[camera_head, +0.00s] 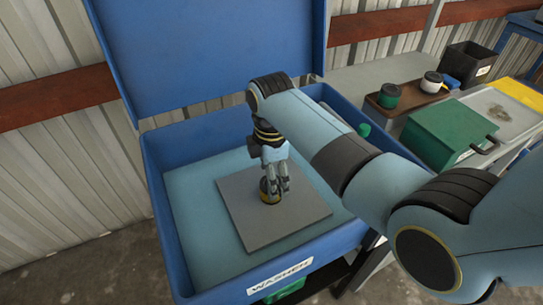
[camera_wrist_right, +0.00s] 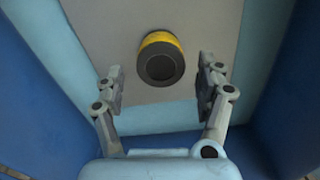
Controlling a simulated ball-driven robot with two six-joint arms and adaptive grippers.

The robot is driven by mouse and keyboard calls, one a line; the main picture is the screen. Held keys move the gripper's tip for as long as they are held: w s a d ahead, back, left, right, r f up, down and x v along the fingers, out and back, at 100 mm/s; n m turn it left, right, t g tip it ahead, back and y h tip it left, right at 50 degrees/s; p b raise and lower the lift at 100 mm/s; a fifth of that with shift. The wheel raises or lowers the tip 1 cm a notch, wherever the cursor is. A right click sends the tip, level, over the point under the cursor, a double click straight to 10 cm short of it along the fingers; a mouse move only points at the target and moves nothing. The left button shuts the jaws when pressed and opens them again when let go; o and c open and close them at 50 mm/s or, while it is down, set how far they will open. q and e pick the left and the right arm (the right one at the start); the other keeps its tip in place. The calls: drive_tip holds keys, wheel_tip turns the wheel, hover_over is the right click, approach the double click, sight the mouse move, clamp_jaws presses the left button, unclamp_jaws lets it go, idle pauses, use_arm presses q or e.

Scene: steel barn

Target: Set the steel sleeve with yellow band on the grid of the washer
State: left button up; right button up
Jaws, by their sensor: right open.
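The steel sleeve with yellow band (camera_head: 269,190) stands on the grey grid (camera_head: 299,215) inside the blue washer (camera_head: 160,215). In the right wrist view the sleeve (camera_wrist_right: 161,62) shows its dark round opening and yellow band, with grey grid (camera_wrist_right: 100,30) around it. My right gripper (camera_head: 274,182) is above and around the sleeve in the head view. In the wrist view its two fingers (camera_wrist_right: 162,82) are open and apart, with clear gaps to the sleeve. My left gripper is not in view.
The washer's raised blue lid (camera_head: 205,50) stands behind the basin. To the right are a green box (camera_head: 448,132), a brown tray (camera_head: 408,97) with two capped pots, and a black bin (camera_head: 468,65). The grid is bare around the sleeve.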

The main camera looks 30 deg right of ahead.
wheel_tip(320, 180, up, 7)
drive_tip(key=shift+r, duration=0.1)
drive_tip(key=shift+s+d, duration=0.1)
idle(0.6)
